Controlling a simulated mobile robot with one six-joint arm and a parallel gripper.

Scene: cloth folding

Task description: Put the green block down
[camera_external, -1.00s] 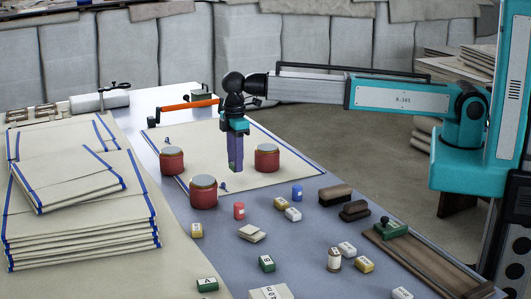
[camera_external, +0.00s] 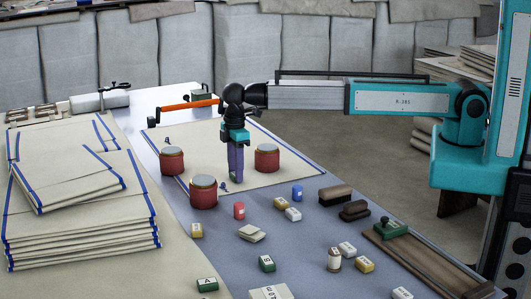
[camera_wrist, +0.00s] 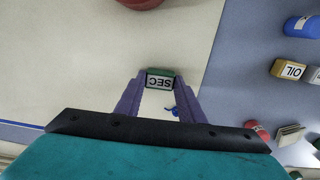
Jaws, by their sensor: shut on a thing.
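In the wrist view a green block (camera_wrist: 160,72) with a white face marked SEC sits between the tips of my purple fingers. My gripper (camera_wrist: 160,84) is shut on it. The block is too small or hidden by the fingers there. I cannot tell whether it touches the cloth.
Red round weights stand at the left (camera_external: 172,162), front (camera_external: 203,194) and right (camera_external: 267,159) around my gripper. Other green blocks marked A (camera_external: 207,285) and B (camera_external: 267,264) lie nearer on the blue-grey table. Folded cloths (camera_external: 85,235) are stacked at left.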

